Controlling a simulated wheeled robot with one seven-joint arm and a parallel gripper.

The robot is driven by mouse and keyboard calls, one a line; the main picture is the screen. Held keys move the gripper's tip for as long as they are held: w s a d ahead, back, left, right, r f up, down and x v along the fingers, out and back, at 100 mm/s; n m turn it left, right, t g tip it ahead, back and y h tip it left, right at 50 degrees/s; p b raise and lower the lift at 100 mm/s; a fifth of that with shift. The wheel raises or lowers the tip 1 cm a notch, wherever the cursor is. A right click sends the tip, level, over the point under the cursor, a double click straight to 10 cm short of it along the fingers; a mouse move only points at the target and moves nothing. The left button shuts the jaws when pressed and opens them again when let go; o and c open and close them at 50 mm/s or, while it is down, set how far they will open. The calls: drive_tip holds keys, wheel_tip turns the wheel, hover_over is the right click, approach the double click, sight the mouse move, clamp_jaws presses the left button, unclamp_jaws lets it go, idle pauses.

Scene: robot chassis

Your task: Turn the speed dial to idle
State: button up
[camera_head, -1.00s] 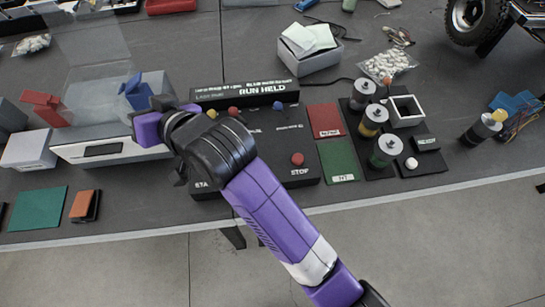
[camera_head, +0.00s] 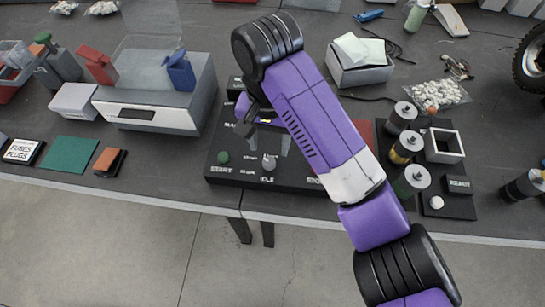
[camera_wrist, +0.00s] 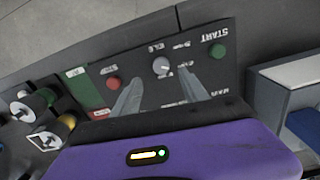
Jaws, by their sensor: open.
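The speed dial (camera_head: 268,162) is a grey-white knob on the black control panel (camera_head: 225,172), just above the word IDLE. It also shows in the wrist view (camera_wrist: 161,66), where the IDLE label lies beyond it. My gripper (camera_head: 270,143) hangs over the panel. In the wrist view its two grey fingers (camera_wrist: 156,92) are spread apart and empty, with the dial a little beyond and between their tips. Whether the fingers touch the dial cannot be told. The dial's exact pointer direction is too small to read. My arm hides the panel's right part in the head view.
A green START button (camera_head: 223,157) is left of the dial. A red button (camera_wrist: 113,83) shows in the wrist view. Bottles (camera_head: 411,181) on a black tray stand at right. A grey box (camera_head: 160,105) with a clear lid stands at left.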

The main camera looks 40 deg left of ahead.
sight(269, 162)
wheel_tip(269, 162, down, 5)
drive_tip(key=shift+s+r+b, duration=0.1)
drive_tip(key=shift+b, duration=1)
drive_tip(key=shift+f, duration=1.1)
drive_tip(key=shift+c, duration=0.2)
clamp_jaws()
